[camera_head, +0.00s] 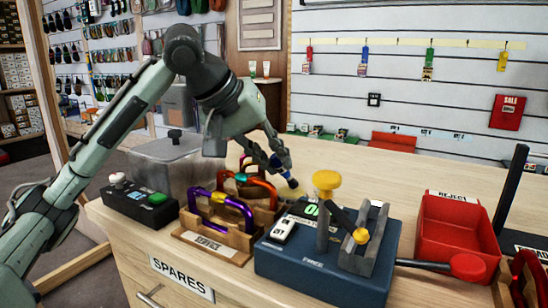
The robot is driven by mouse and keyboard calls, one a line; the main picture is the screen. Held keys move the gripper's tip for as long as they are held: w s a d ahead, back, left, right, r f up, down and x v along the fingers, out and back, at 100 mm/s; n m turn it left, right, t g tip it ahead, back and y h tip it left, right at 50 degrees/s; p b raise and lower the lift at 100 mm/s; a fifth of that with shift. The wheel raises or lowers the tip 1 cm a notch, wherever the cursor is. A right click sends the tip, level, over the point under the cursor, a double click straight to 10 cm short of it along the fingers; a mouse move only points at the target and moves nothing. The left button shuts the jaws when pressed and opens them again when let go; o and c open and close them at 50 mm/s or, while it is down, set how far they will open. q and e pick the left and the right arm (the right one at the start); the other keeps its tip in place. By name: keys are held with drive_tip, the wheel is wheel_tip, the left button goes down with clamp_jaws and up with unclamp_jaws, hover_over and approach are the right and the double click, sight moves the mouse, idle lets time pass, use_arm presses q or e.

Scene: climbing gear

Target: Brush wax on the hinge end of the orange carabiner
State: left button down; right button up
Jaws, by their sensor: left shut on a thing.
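An orange carabiner (264,186) stands in a wooden rack (236,243), behind a purple carabiner (236,207) with a yellow sleeve. A teal piece shows on the orange carabiner's upper left. A red carabiner (245,162) is partly visible behind them. My left gripper (277,155) points down just right of and above the orange carabiner. It is shut on a small blue brush (283,162) whose pale yellowish tip (291,190) hangs low beside the orange carabiner's right end. I cannot tell whether the tip touches it. My right gripper is not in view.
A blue fixture (310,271) with a yellow knob (327,180) and a black lever stands right of the rack. A red reject bin (456,235) is farther right. A black box with buttons (140,206) and a clear tub (165,165) are left. The counter behind is mostly free.

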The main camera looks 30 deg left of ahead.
use_arm(q)
drive_tip(key=shift+f, duration=0.4)
idle(0.7)
drive_tip(key=shift+r, duration=3.55)
drive_tip(key=shift+s+f, duration=0.1)
